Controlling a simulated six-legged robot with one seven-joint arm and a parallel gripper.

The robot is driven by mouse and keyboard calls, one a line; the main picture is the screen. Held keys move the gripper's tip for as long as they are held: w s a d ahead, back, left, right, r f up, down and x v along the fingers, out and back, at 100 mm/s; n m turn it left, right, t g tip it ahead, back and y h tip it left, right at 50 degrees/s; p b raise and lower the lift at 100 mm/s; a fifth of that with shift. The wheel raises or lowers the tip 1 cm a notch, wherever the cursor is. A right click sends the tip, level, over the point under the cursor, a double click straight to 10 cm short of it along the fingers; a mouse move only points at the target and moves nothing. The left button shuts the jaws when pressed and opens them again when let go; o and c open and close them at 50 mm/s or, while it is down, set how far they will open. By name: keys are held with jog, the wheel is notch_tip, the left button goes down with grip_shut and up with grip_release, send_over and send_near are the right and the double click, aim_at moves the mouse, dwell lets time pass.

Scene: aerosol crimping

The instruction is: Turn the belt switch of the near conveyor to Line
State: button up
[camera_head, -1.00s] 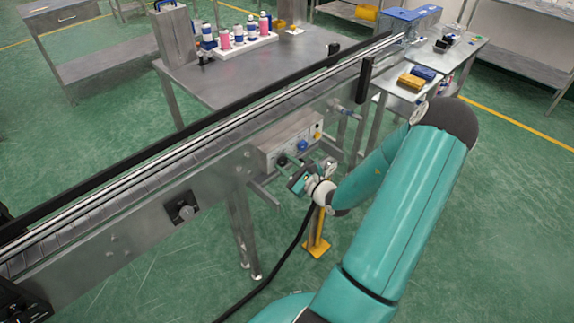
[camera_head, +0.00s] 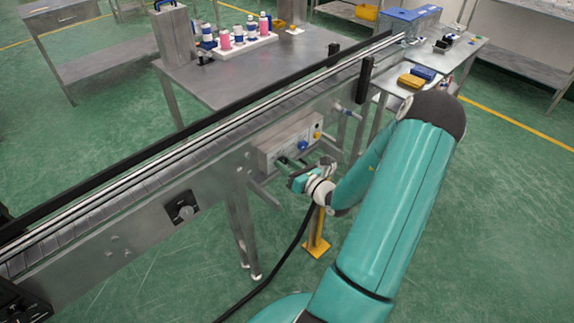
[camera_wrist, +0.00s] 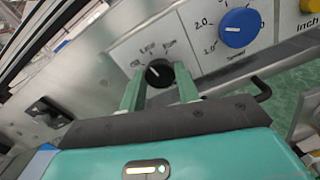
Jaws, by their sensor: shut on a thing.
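The belt switch is a small black knob (camera_wrist: 158,73) with a white pointer mark, on the grey panel in the wrist view. The pointer leans to the upper left. Small labels stand above the knob, too blurred to read surely. My gripper (camera_wrist: 159,88) has its two green fingers on either side of the knob and is shut on it. In the head view my gripper (camera_head: 290,166) is at the front of the control box (camera_head: 270,153) on the near conveyor (camera_head: 150,212). There the gripper hides the switch.
Right of the switch are a blue speed dial (camera_wrist: 239,27) and a yellow inch button (camera_wrist: 311,5). A black cable (camera_head: 290,250) hangs below my wrist, near a yellow stand (camera_head: 316,247). A table (camera_head: 230,85) with bottles is behind the conveyor. Floor on the right is open.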

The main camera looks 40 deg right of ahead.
jog(key=shift+m, duration=0.8)
jog(key=o, duration=1)
jog(key=s, duration=1.4)
jog(key=shift+d, duration=0.2)
jog(key=shift+w, duration=0.1)
